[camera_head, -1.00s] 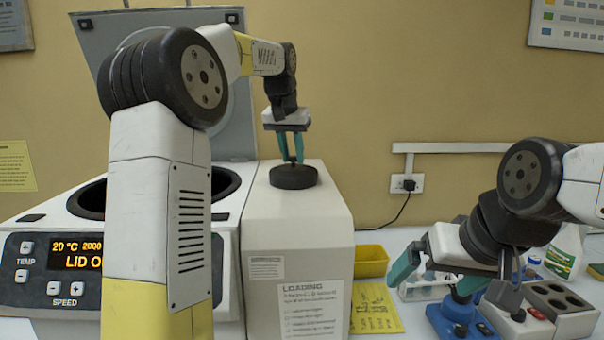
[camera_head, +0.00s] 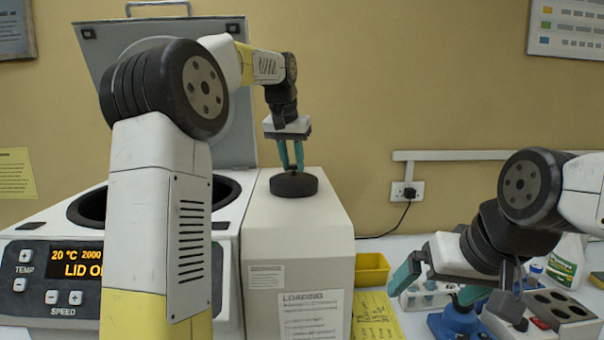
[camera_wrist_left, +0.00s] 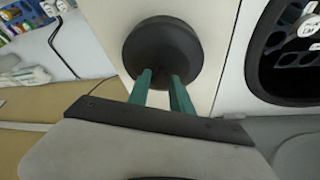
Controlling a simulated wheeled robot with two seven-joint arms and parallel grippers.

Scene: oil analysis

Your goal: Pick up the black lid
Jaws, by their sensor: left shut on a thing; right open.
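The black lid (camera_head: 294,186) is a round, dark disc on the flat top of the light box beside the centrifuge. It also shows in the left wrist view (camera_wrist_left: 162,45). My left gripper (camera_head: 291,167) points down over the lid, its teal fingers shut on the middle of the lid's top. The exact grip point is small and dark. I cannot tell whether the lid touches the box top. My right gripper (camera_head: 437,283) is open and empty at the lower right, near the tube rack.
The centrifuge (camera_head: 35,237) stands at the left with its hinged cover raised; its round opening is partly hidden by my left arm. A yellow bin (camera_head: 371,270), a tube rack (camera_head: 425,298), a blue device (camera_head: 452,325) and a grey block with holes (camera_head: 552,306) are at the right.

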